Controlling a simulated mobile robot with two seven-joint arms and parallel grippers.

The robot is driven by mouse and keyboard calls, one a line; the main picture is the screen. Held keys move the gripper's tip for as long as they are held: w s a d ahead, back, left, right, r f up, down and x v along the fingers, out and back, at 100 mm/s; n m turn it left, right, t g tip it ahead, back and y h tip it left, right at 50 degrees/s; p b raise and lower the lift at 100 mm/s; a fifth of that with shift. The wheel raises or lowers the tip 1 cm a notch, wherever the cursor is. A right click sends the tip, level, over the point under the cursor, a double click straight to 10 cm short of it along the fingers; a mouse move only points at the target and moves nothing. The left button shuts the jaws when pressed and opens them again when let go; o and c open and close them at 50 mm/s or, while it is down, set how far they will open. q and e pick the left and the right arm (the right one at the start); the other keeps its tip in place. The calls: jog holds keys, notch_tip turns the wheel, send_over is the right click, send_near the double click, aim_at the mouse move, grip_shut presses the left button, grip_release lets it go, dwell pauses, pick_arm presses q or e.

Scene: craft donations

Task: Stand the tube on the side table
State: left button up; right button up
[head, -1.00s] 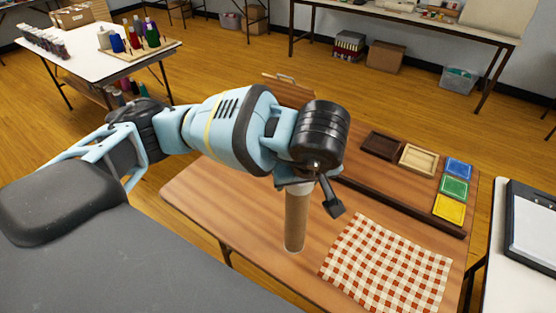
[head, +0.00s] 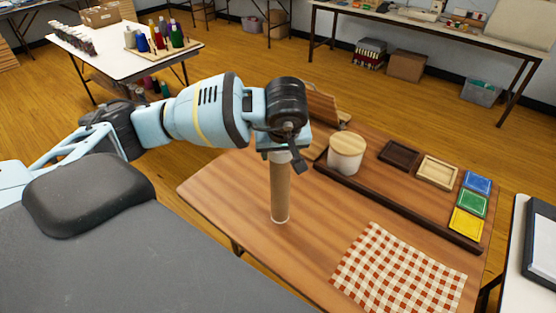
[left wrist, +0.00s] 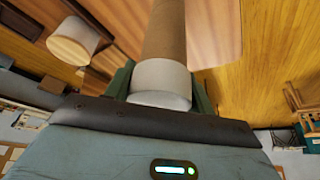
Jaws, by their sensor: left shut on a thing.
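The tube (head: 281,190) is a tall brown cardboard cylinder with a white end cap. It is upright over the left part of the wooden side table (head: 235,190); I cannot tell whether its lower end touches the top. My left gripper (head: 281,157) is shut on its upper end. In the left wrist view the tube (left wrist: 165,30) runs away from the gripper (left wrist: 160,88), with the green fingers on both sides of the white cap. My right gripper is not in view.
The tabletop between tube and cloth is clear.

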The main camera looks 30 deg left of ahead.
aim_at(280, 186)
pick_arm(q)
jog(key=shift+w+a+f, duration=0.1)
jog(key=shift+a+f, duration=0.05)
jog(key=shift+a, duration=0.2)
jog(key=shift+f, duration=1.55)
jog(key=shift+f, duration=0.2)
jog(key=o, duration=1.3)
